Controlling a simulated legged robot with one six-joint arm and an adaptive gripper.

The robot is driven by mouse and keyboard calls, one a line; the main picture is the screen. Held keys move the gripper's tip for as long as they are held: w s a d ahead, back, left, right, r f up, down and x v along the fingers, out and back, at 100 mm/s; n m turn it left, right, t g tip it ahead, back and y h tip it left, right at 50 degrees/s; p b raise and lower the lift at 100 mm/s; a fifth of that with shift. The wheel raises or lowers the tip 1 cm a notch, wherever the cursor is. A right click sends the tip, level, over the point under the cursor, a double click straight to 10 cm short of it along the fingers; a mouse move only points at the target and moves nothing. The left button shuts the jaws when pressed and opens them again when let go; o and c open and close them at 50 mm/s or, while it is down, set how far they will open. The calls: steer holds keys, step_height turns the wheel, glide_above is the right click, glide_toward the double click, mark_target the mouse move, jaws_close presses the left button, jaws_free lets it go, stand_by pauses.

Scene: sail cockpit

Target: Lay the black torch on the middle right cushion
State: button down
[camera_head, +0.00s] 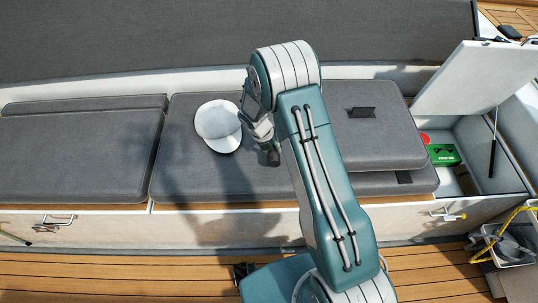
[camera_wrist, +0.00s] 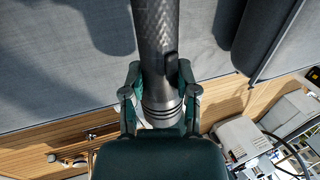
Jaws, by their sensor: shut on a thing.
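My gripper (camera_head: 264,134) is shut on the black torch (camera_head: 272,157); only one end of it shows below the jaws in the head view. In the wrist view the torch (camera_wrist: 157,35) is a dark patterned cylinder between the two fingers of my gripper (camera_wrist: 158,75). It is held above the grey middle right cushion (camera_head: 185,175), which also shows in the wrist view (camera_wrist: 60,70). Shadows fall on this cushion. My arm hides part of it.
A white cap (camera_head: 218,126) lies on the cushion, left of my gripper. A loose cushion (camera_head: 385,145) is stacked on its right part. At right, a locker with a raised lid (camera_head: 475,78) holds a green box (camera_head: 443,155). The left cushion (camera_head: 75,155) is clear.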

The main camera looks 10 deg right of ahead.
steer(key=shift+w+a+f, duration=0.25)
steer(key=shift+w+f, duration=0.05)
steer(key=shift+f, duration=0.2)
steer(key=shift+w+a+f, duration=0.25)
steer(key=shift+f, duration=1.65)
steer(key=shift+c, duration=1.8)
jaws_free()
steer(key=shift+f, duration=0.1)
